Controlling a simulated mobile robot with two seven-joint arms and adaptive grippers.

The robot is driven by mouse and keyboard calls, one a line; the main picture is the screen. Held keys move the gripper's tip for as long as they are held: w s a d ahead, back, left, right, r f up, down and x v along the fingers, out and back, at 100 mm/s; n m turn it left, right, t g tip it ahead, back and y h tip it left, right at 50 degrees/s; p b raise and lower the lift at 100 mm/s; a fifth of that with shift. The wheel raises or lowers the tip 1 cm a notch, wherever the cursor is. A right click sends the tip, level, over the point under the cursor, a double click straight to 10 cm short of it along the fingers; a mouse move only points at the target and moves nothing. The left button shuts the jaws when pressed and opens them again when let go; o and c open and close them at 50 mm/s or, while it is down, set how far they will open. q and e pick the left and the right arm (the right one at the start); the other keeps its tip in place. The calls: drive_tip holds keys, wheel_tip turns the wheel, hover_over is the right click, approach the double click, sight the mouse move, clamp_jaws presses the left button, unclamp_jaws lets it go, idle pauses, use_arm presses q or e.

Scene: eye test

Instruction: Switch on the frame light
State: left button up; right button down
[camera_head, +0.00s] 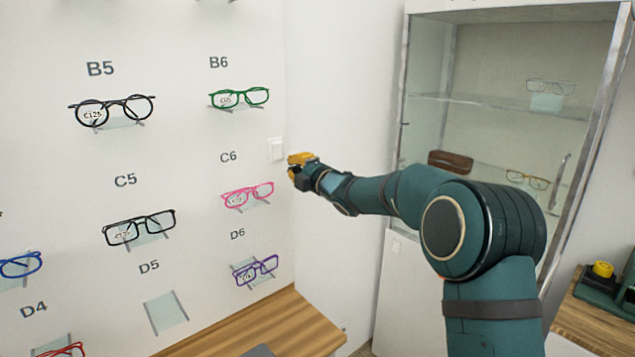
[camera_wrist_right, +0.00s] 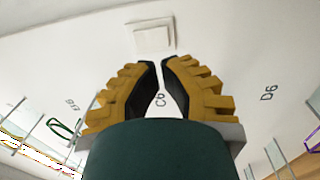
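A white square wall switch (camera_head: 276,149) sits at the right edge of the glasses wall, right of the green frame and above label C6. It also shows in the right wrist view (camera_wrist_right: 154,38), just beyond my fingertips; which way its rocker is tipped I cannot tell. My right gripper (camera_head: 293,162), with yellow fingers, is just right of and slightly below the switch in the head view. In the wrist view its fingers (camera_wrist_right: 158,62) are nearly together with a narrow gap, holding nothing, and appear apart from the switch. My left gripper is not in view.
Glasses hang on the wall, including a green pair (camera_head: 239,97) and a pink pair (camera_head: 248,194) near my gripper. A wooden ledge (camera_head: 262,328) runs below. A glass cabinet (camera_head: 490,110) stands behind my right arm. A wooden surface (camera_head: 592,325) is at the lower right.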

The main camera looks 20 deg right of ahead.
drive_tip(key=v, duration=0.6)
drive_tip(key=shift+s+f, duration=0.15)
drive_tip(key=shift+s, duration=0.15)
drive_tip(key=shift+f, duration=0.1)
